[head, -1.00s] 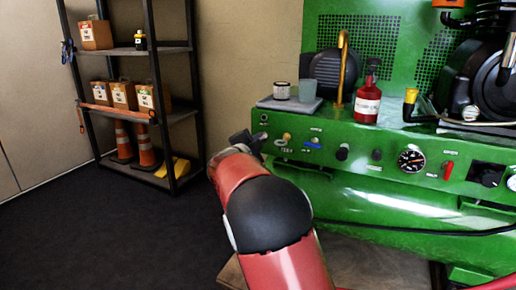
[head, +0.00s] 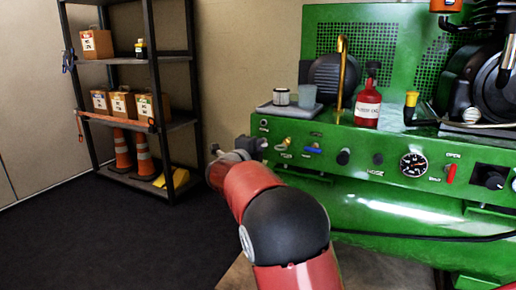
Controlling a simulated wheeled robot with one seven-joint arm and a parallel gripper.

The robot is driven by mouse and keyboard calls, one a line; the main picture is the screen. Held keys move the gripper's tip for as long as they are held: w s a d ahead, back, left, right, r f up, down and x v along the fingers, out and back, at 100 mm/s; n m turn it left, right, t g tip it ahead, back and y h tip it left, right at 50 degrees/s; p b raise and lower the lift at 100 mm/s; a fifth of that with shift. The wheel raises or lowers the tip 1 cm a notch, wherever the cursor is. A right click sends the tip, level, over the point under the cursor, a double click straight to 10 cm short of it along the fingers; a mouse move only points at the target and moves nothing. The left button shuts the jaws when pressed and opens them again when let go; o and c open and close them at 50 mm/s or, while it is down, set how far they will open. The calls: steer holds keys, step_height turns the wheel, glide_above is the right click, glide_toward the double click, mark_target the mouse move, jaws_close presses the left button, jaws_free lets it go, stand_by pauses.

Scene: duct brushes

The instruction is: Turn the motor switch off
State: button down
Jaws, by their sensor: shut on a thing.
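The green machine's front panel (head: 330,160) carries a row of controls. My gripper (head: 262,144) is dark grey and small in the head view, at the left end of this panel. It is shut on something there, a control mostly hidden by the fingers. Just above it is a small round dark fitting (head: 264,122). To its right are a brass valve (head: 287,142) and a blue lever (head: 312,150). I cannot read which control is labelled as the motor switch.
A red bottle (head: 367,105) and a grey tray (head: 283,109) stand on top. A shelf rack (head: 153,80) stands at the left; the floor between is clear.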

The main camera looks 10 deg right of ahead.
stand_by(0.3)
steer(key=c, duration=1.5)
jaws_free()
steer(key=shift+o, duration=0.2)
steer(key=shift+s+a, duration=0.1)
steer(key=v, duration=0.7)
steer(key=shift+s+a, duration=0.2)
steer(key=shift+s, duration=0.05)
